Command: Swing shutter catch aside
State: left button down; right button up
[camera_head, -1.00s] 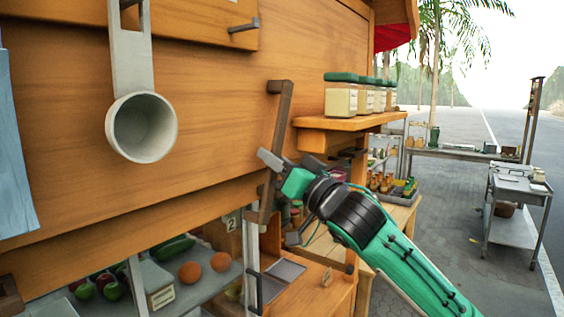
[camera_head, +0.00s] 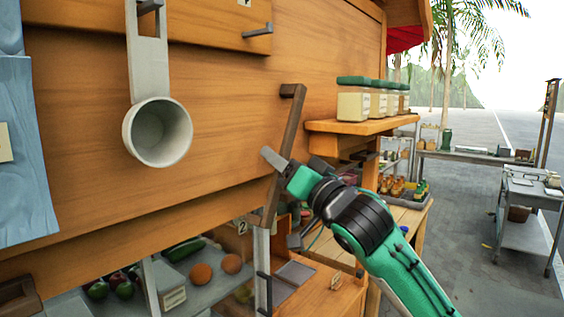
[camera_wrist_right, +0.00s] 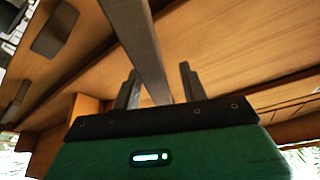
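The shutter catch (camera_head: 285,130) is a dark brown bar on the wooden shutter (camera_head: 215,110). It leans, its top to the right and its lower end to the left, near the shutter's bottom edge. My right gripper (camera_head: 293,165) is at the lower half of the catch. In the right wrist view, the catch (camera_wrist_right: 142,45) passes between the two spread fingers of my right gripper (camera_wrist_right: 160,88), with a gap visible on each side. My left gripper is out of view.
A grey ladle (camera_head: 158,132) hangs on the shutter at left, beside a blue cloth (camera_head: 25,150). Jars (camera_head: 353,100) stand on a wooden shelf (camera_head: 350,126) right of the catch. Below the shutter is a counter with vegetables (camera_head: 200,272). Open pavement (camera_head: 465,240) lies at right.

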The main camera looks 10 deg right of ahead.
jog(key=shift+f, duration=0.1)
jog(key=shift+s+d+f, duration=0.15)
jog(key=shift+s, duration=0.05)
jog(key=b+v, duration=0.5)
jog(key=v, duration=0.8)
jog(key=shift+s, duration=0.15)
